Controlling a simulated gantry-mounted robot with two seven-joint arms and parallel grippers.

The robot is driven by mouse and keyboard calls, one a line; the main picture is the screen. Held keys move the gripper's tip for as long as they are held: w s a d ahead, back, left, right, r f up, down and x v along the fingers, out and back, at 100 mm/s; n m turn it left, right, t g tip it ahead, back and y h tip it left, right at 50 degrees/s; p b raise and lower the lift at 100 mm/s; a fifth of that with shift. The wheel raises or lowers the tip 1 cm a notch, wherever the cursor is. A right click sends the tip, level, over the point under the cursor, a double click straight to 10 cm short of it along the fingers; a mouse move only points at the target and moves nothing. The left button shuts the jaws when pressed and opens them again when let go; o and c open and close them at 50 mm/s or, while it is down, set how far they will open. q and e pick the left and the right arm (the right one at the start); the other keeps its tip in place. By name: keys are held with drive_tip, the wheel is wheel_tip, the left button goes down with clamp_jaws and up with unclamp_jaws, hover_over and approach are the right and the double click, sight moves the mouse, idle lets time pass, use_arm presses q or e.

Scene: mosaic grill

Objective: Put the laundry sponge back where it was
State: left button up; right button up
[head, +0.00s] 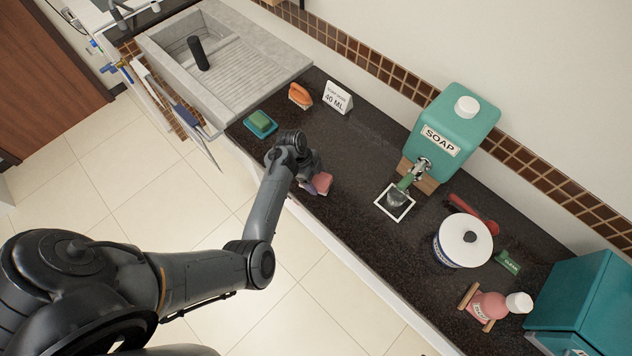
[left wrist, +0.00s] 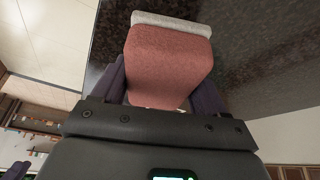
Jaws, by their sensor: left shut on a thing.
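My left gripper (head: 316,184) is shut on a pink sponge (head: 322,182) over the front part of the dark counter. In the left wrist view the sponge (left wrist: 168,62) sits between the two purple fingers of the gripper (left wrist: 165,85), with a pale grey layer along its far end. I cannot tell whether the sponge touches the counter. A green and teal block like a sponge (head: 260,122) lies on the counter to the left, near the sink. My right gripper is not in view.
An orange brush (head: 300,95) and a white "40 ML" sign (head: 337,98) stand behind the gripper. A teal soap dispenser (head: 455,120), a white-framed square (head: 395,201), a white lidded tub (head: 463,240) and a pink bottle (head: 488,306) are to the right. A stone sink (head: 285,62) is at left.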

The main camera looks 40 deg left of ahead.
sight(316, 183)
use_arm(q)
drive_tip(key=shift+f, duration=1.4)
drive_tip(key=shift+f, duration=0.2)
drive_tip(key=o, duration=1.1)
drive_tip(key=shift+r, duration=0.15)
